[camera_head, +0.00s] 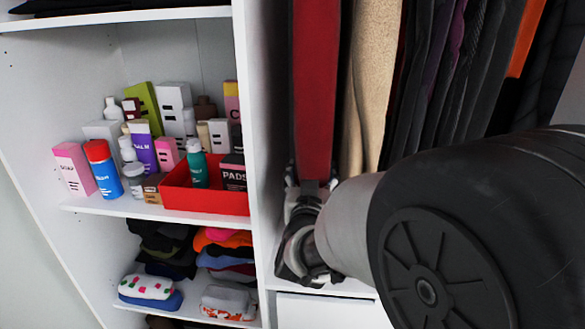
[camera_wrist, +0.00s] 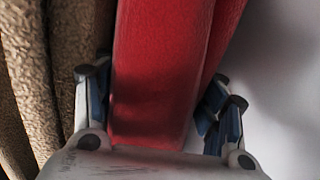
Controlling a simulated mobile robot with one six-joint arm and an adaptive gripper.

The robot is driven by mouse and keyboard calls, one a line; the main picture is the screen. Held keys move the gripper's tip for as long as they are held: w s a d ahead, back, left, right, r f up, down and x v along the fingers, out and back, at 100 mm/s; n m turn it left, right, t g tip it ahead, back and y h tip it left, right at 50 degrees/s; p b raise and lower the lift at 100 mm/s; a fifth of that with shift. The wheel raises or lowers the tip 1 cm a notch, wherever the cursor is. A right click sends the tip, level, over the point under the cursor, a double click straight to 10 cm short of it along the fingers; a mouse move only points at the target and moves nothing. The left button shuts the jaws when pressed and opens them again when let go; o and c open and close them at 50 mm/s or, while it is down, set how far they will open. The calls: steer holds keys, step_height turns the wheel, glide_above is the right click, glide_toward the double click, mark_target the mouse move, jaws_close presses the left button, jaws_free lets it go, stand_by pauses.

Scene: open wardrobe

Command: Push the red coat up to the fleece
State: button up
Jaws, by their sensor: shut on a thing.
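The red coat (camera_head: 315,90) hangs at the left end of the hanging section, close to the white divider. The beige fleece (camera_head: 372,80) hangs just to its right, with a narrow dark strip between them at the top. My gripper (camera_head: 312,184) is at the lower end of the coat, shut on it, with a finger on each side. In the wrist view the red coat (camera_wrist: 160,70) stands between the blue-padded fingers (camera_wrist: 152,85), and the brown fleece (camera_wrist: 35,65) is on the left. Whether coat and fleece touch lower down I cannot tell.
The white divider (camera_head: 258,150) stands close on the left of my gripper. Several dark garments (camera_head: 450,70) and an orange one (camera_head: 527,38) hang right of the fleece. Left shelves hold bottles, boxes, a red tray (camera_head: 205,199) and folded clothes.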

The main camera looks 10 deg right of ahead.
steer(key=shift+s+d, duration=0.1)
steer(key=shift+d, duration=0.45)
steer(key=o, duration=1.7)
steer(key=shift+s, duration=0.1)
steer(key=shift+c, duration=0.2)
steer(key=o, duration=0.3)
steer(key=v, duration=0.7)
steer(key=shift+s+r, duration=0.1)
steer(key=shift+s, duration=0.05)
steer(key=shift+a, duration=0.25)
